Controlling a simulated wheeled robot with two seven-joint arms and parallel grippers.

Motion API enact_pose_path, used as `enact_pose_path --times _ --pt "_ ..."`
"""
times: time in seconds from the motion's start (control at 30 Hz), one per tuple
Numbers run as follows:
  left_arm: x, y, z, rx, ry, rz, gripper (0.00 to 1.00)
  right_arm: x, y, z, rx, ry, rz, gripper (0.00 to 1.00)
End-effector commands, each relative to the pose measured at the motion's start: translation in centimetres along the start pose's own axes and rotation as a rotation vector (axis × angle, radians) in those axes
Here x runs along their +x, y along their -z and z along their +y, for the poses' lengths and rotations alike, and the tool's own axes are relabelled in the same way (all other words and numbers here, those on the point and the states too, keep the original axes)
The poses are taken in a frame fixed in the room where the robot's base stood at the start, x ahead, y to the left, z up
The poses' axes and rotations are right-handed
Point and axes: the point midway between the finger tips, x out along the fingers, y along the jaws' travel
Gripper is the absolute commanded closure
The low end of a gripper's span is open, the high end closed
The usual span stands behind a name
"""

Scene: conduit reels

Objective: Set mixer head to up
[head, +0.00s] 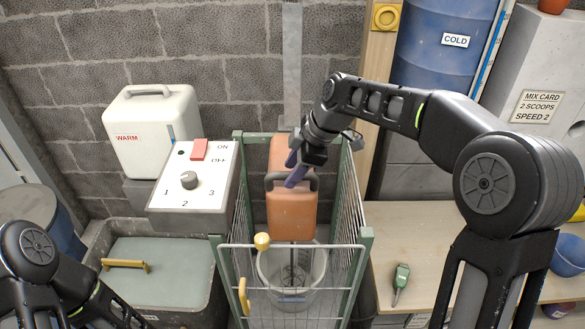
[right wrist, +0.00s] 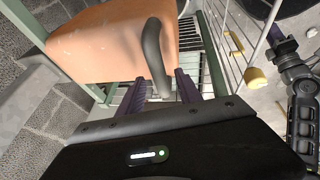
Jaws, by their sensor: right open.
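The orange mixer head (head: 290,213) stands inside a green-framed wire cage (head: 362,250). Its whisk (head: 292,272) hangs down into a clear bucket (head: 265,270) below. A dark curved handle (head: 311,181) sits on the front of the head; in the right wrist view the handle (right wrist: 153,48) runs down between the fingers. My right gripper (head: 297,168) is open at the handle, with purple fingers; they also show in the right wrist view (right wrist: 160,87), on either side of the handle. My left arm is at lower left in the head view; its fingers are not clearly visible.
A control box (head: 165,210) with a red switch and numbered dial is left of the cage. The cage front has a yellow knob (head: 262,241) and a yellow latch (head: 244,295). A wooden bench (head: 425,240) holding a green tool (head: 400,280) lies to the right.

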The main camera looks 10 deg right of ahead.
Motion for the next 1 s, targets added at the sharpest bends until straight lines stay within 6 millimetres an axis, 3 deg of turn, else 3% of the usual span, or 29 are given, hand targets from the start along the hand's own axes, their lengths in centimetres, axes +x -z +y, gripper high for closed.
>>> enact_pose_path --times 0.27,0.8,1.0 --pt "-0.02 0.00 0.01 0.000 0.000 0.000 0.64 0.28 -0.02 -0.01 0.000 0.000 0.000 0.59" --pt "-0.02 0.00 0.01 0.000 0.000 0.000 0.64 0.23 -0.02 0.00 0.001 0.000 0.000 1.00" --pt "-0.02 0.00 0.00 0.000 0.000 0.000 0.64 0.23 -0.02 0.00 0.001 0.000 0.000 1.00"
